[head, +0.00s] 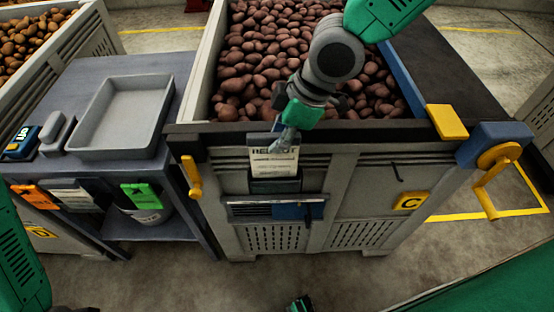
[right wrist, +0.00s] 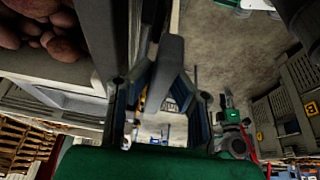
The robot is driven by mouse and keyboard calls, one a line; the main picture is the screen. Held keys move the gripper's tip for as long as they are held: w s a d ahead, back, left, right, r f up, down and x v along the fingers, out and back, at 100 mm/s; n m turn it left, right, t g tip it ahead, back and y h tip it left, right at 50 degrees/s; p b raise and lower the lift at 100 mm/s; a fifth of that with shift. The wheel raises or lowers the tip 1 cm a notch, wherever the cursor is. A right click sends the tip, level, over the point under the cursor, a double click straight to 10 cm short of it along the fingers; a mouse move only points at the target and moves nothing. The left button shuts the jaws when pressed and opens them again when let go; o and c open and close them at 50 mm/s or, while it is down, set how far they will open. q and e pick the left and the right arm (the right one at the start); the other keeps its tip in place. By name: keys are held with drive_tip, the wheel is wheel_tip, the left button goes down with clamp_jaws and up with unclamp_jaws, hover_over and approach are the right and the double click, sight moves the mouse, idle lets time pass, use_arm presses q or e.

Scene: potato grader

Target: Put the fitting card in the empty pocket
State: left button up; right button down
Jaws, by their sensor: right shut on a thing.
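A white card (head: 273,162) with the word REJECT stands upright at the front of the potato crate (head: 230,167). My right gripper (head: 284,138) reaches down over the crate's rim and is shut on the card's upper part. A dark pocket (head: 275,185) is on the crate front directly below the card. The card's lower edge is at the pocket's mouth; I cannot tell whether it is inside. In the right wrist view, the fingers (right wrist: 163,95) close around a grey, edge-on shape. A small green and black part at the head view's bottom edge may be my left gripper; its fingers are unclear.
Below the pocket is a slotted panel with a blue part (head: 298,211).

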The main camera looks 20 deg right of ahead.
sight(276, 177)
drive_tip(key=shift+x, duration=0.9)
drive_tip(key=f, duration=0.1)
drive_tip(key=f+b, duration=0.1)
drive_tip(key=f, duration=0.1)
drive_tip(key=shift+s+d+f, duration=0.1)
drive_tip(key=shift+s+d, duration=0.05)
drive_tip(key=shift+d, duration=0.05)
use_arm(q)
drive_tip(key=shift+f, duration=0.65)
use_arm(e)
drive_tip(key=shift+d+f, duration=0.25)
drive_tip(key=c, duration=1.8)
unclamp_jaws()
drive_tip(key=shift+a, duration=0.1)
use_arm(q)
drive_tip(key=shift+a, duration=0.25)
use_arm(e)
drive_tip(key=shift+o, duration=0.2)
drive_tip(key=shift+a, duration=0.2)
drive_tip(key=shift+r, duration=0.15)
